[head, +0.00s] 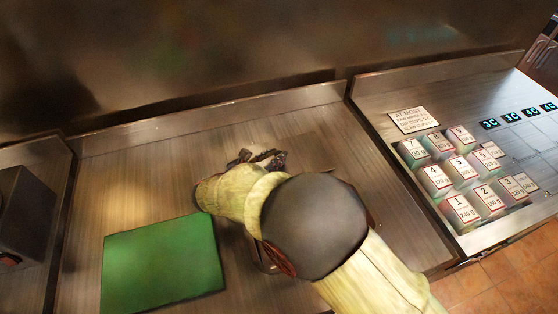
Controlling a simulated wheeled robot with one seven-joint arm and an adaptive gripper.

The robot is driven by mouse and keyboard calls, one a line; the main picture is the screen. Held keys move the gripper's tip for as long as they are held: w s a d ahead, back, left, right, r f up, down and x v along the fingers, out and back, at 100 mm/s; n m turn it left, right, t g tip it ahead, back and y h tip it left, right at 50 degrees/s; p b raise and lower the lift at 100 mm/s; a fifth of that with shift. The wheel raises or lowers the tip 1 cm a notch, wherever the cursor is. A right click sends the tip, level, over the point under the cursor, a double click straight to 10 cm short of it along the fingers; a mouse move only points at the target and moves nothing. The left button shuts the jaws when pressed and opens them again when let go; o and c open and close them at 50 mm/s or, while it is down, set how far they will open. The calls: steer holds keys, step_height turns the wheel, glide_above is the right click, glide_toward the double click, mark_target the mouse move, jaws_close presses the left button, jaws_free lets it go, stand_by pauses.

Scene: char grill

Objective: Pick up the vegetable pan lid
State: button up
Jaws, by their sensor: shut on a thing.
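My gripper (258,158) shows only as a few dark finger parts past the far side of my wrist, low over the metal counter. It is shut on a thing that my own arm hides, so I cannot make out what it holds. I cannot clearly identify the vegetable pan lid. A thin curved edge (262,260) shows just left of my arm, below the wrist; most of it is covered, and I cannot tell what it belongs to.
A green rectangular board (162,262) lies on the steel counter (130,190) left of my arm. A raised panel (380,90) with numbered blocks (462,172) and small blue displays stands at the right. A dark box (22,215) is at the left edge. A metal wall closes the back.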

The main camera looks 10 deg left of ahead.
jaws_close()
steer(key=shift+r, duration=0.1)
